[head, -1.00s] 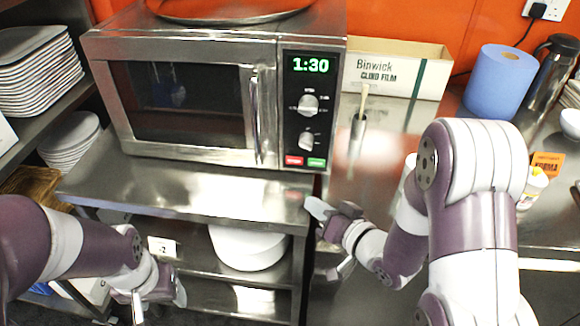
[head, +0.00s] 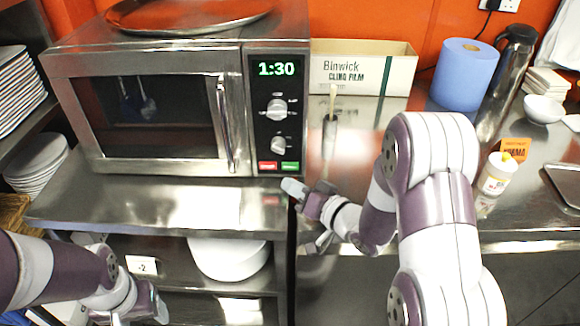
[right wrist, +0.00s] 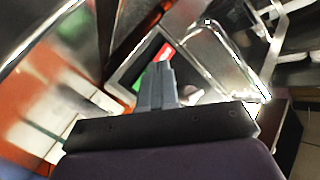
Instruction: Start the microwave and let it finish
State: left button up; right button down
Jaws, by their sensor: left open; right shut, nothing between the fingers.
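The microwave (head: 150,110) is a steel box with its door closed and a green display (head: 277,69) reading 1:30. Its panel has two knobs, a red button (head: 267,165) and a green button (head: 290,166) at the bottom. My right gripper (head: 290,188) is just below the green button in the head view, apart from it as far as I can tell. In the right wrist view its shut fingers (right wrist: 156,88) point toward the panel, with the green button (right wrist: 138,84) and red button (right wrist: 165,52) beside and beyond them. My left gripper (head: 145,310) is low at the left, by the lower shelves, empty.
A cling film box (head: 362,72), a blue paper roll (head: 464,75), a flask (head: 508,75) and a brush in a holder (head: 330,125) stand right of the microwave. A round tray (head: 190,14) lies on top. Plates (head: 18,90) are stacked at left. A white bowl (head: 228,258) sits below.

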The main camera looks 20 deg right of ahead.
aim_at(290, 166)
jog(key=shift+w+d, duration=0.2)
jog(key=shift+w, duration=0.35)
jog(key=shift+w+d, duration=0.15)
jog(key=shift+w, duration=0.35)
jog(key=shift+w, duration=0.1)
dwell(1.2)
jog(key=shift+w+d, duration=0.1)
jog(key=shift+w, duration=0.25)
